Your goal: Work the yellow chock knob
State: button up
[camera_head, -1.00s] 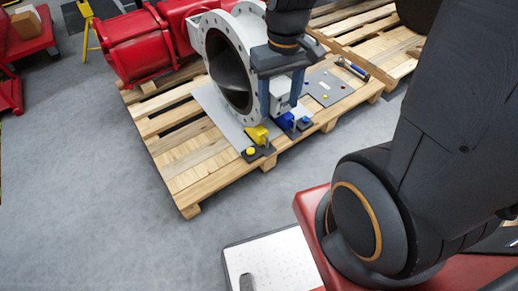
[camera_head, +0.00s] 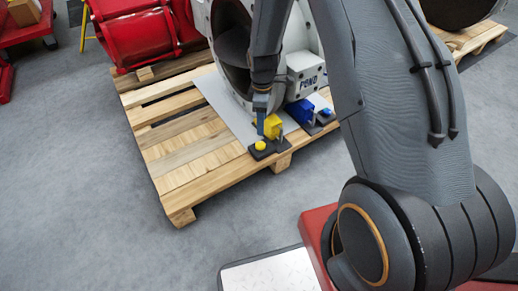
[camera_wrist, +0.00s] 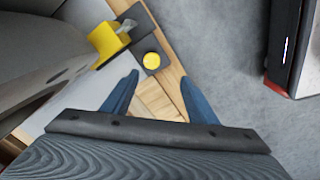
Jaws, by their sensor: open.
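My gripper (camera_head: 261,130) points down above the plate, by the yellow block. In the wrist view my gripper (camera_wrist: 160,80) has its two blue fingers apart with nothing between them. The yellow knob (camera_wrist: 151,61) shows just beyond the fingertips, nearer the left one. The yellow block (camera_wrist: 104,41) lies left of it. Contact with either cannot be seen.
A large grey flanged valve body (camera_head: 232,40) stands on the wooden pallet (camera_head: 172,140) behind the chocks. A blue chock (camera_head: 301,110) with its blue knob is to the right. A red actuator (camera_head: 135,40) lies at the back left. Grey floor is clear in front.

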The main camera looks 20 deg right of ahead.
jog(key=n+b, duration=0.1)
jog(key=b, duration=0.1)
send_over(260, 144)
notch_tip(260, 144, down, 7)
jog(key=shift+f, duration=0.15)
jog(key=shift+s+f+b, duration=0.1)
jog(key=shift+f+b, duration=1.2)
jog(key=shift+f, duration=2.25)
jog(key=c, duration=1.1)
jog(key=shift+o, duration=0.2)
